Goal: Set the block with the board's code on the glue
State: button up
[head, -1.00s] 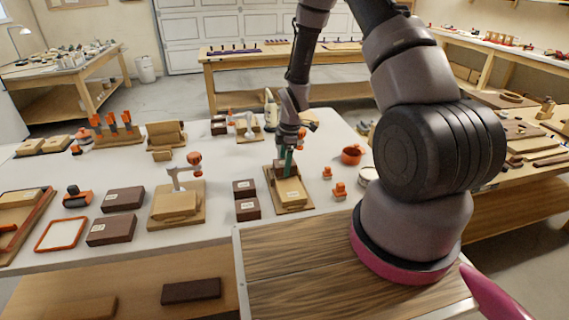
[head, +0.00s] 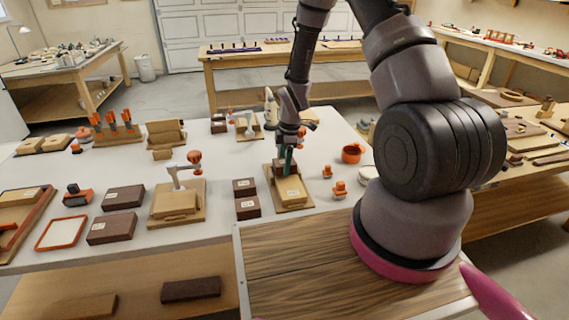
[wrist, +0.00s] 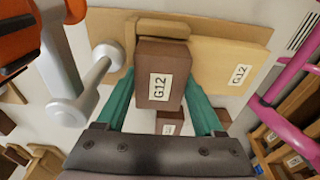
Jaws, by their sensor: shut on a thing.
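My gripper (head: 286,170) is shut on a dark brown block (wrist: 160,75) labelled G12; the green fingers stand on both sides of it in the wrist view. The wooden board (wrist: 215,60) carries a matching G12 label. The board (head: 293,196) also shows in the head view, directly below my gripper. The held block is upright at the board's far part, next to a small wooden stop piece (wrist: 163,27). I cannot tell whether its underside touches the board. No glue is visible; the block and fingers hide that spot.
Two labelled brown blocks (head: 244,187) (head: 248,208) lie left of the board. A wooden fixture with a clamp (head: 177,203) stands further left. Orange pieces (head: 340,189) and an orange cup (head: 352,153) are to the right. A grey clamp handle (wrist: 90,85) is close to my left finger.

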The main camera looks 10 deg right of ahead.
jog(key=shift+f, duration=0.1)
dwell(0.3)
jog(key=o, duration=1.4)
jog(key=shift+r, duration=3.5)
